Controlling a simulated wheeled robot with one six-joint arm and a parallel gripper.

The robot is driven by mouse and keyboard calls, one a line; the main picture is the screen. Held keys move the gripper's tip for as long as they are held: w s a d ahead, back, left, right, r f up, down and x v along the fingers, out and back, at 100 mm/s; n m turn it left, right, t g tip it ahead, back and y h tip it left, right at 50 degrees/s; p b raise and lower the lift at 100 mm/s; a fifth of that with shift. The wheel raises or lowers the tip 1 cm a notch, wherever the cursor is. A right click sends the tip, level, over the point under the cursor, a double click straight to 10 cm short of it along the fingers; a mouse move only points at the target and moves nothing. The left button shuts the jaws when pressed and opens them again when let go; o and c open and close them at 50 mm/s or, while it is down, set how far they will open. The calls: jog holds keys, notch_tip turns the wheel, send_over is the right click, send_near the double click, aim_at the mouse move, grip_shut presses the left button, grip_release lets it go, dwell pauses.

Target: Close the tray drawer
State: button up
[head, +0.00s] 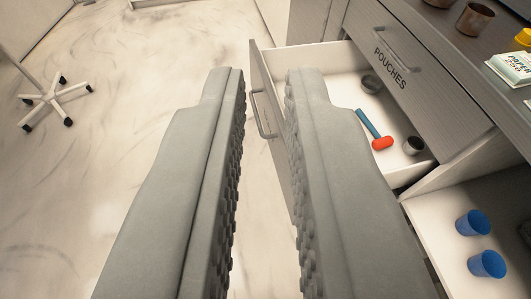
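An open drawer (350,58) with white inside walls stands pulled out of the grey cabinet. I take it for the tray drawer, but no label on it shows. Its grey front (277,135) faces left and carries a metal bar handle (262,116). Inside lie a hammer with a blue handle and red head (380,142), a dark round bowl (371,84) and a small dark cup (413,145). My gripper (263,75) is open, its two grey fingers apart. In the picture the drawer front and handle show between the fingers; the right finger hides part of the drawer. I cannot tell whether they touch.
A shut drawer labelled POUCHES (405,55) is above. The countertop (440,22) holds a copper cup (475,18) and a white box (512,67). Blue cups (487,264) stand on a white surface at lower right. A wheeled stand (48,97) is far left; the marble floor (140,75) between is clear.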

jog(key=w+a+f+g, duration=0.1)
jog(key=w+f, duration=0.3)
jog(key=w+a+f+g, duration=0.1)
jog(key=w+f+g, duration=0.1)
jog(key=w+f, duration=0.2)
jog(key=w+a+f+g+h, duration=0.1)
jog(key=w+f+g, duration=0.1)
jog(key=w+f, duration=0.2)
jog(key=shift+w+f+n, duration=0.3)
jog(key=shift+f+n, duration=0.1)
jog(key=shift+f, duration=0.05)
grip_shut()
jog(key=g+h, duration=0.4)
send_near(276, 129)
notch_tip(276, 129, down, 3)
jog(key=w, duration=0.1)
jog(key=shift+w+d+n, duration=0.15)
jog(key=shift+w+d, duration=0.1)
jog(key=shift+d, duration=0.25)
jog(key=shift+w+d+n, duration=0.15)
jog(key=shift+w+d, duration=0.1)
jog(key=shift+d, duration=0.25)
jog(key=w+d, duration=0.3)
jog(key=d, duration=1)
jog(key=w+d, duration=0.4)
jog(key=d, duration=1)
jog(key=shift+w, duration=0.1)
jog(key=shift+a, duration=0.1)
